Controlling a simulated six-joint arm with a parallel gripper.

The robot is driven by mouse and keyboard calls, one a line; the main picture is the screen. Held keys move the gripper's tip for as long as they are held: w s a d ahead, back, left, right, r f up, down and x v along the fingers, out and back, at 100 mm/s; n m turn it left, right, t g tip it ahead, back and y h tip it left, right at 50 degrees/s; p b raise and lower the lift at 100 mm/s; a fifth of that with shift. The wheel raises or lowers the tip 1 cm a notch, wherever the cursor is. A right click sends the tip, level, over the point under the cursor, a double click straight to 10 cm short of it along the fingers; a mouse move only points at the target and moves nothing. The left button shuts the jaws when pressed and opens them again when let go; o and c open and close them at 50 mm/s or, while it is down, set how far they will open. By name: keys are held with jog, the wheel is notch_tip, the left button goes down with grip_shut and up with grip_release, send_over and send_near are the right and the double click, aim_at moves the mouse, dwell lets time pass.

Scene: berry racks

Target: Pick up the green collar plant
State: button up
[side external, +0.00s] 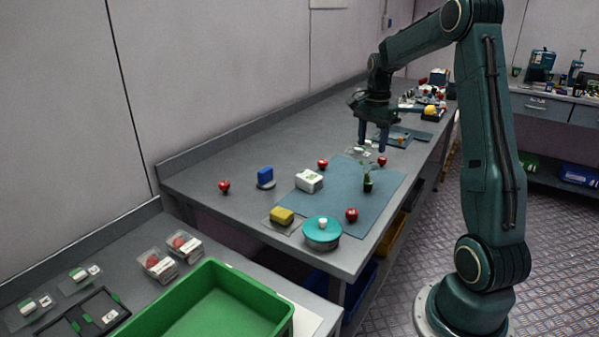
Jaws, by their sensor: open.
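A small potted plant (368,182) stands upright on the blue-grey mat (336,203), right of the mat's middle. Its pot looks dark with a bright green band near the top, and thin leaves rise above it. My gripper (372,147) is open and empty, with its fingers pointing down. It is above and beyond the plant in the picture, apart from it. Whether it is directly over anything is hard to tell from this one view.
Red apple-like fruits (352,214) lie around the mat, one close to the plant (382,161). A green crate (278,318) stands at the front.

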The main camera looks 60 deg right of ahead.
jog(key=shift+d+f, duration=0.25)
jog(key=shift+d, duration=0.1)
jog(key=shift+f, duration=0.1)
send_over(368, 182)
jog(key=shift+a+f, duration=0.1)
jog(key=shift+f, duration=4.05)
jog(key=shift+f, duration=2.6)
jog(key=c, duration=1)
